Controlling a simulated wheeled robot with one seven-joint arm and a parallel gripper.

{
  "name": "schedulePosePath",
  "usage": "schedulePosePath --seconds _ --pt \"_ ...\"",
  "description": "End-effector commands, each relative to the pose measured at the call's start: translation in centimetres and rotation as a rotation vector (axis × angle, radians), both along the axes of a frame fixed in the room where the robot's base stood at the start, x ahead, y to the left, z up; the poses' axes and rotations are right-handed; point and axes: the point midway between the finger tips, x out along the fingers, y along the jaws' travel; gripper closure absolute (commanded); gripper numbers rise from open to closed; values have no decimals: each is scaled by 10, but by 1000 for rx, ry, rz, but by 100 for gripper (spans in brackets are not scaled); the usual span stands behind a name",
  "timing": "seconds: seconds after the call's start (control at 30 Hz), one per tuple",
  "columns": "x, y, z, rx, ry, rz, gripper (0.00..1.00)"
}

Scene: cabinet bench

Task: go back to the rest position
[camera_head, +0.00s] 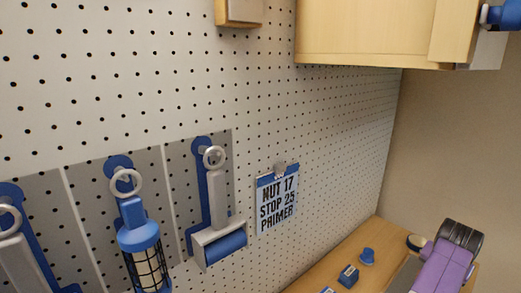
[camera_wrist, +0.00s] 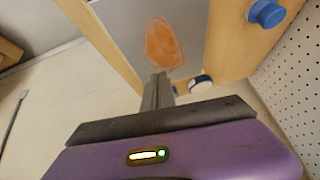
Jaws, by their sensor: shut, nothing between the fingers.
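My gripper (camera_wrist: 158,82) shows in the wrist view with its two grey fingers together and nothing between them. Its purple body with a small green light fills the bottom of that view. Beyond the fingertips is a grey panel with an orange patch (camera_wrist: 163,44), between pale wooden parts. I cannot tell the gap between fingertips and panel. In the head view a purple and black part of my arm shows at the lower right, over the bench; the fingers cannot be made out there.
A wooden wall cabinet (camera_head: 365,35) hangs at the upper right, a blue knob (camera_head: 505,15) beside it. Tools hang on the pegboard (camera_head: 325,130), including a blue lantern (camera_head: 140,245); a clipboard note (camera_head: 277,203) hangs there too. Small blue items (camera_head: 348,275) lie on the bench (camera_head: 365,245).

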Motion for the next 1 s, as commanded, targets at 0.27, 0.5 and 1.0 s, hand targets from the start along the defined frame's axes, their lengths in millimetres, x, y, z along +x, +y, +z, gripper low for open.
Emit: schedulePosePath --seconds 0.27,0.5,1.0 --pt "-36 -71 40 -453 -164 39 100" --pt "-63 -59 79 -774 -301 188 100" --pt "-144 98 90 -1032 -598 615 100"
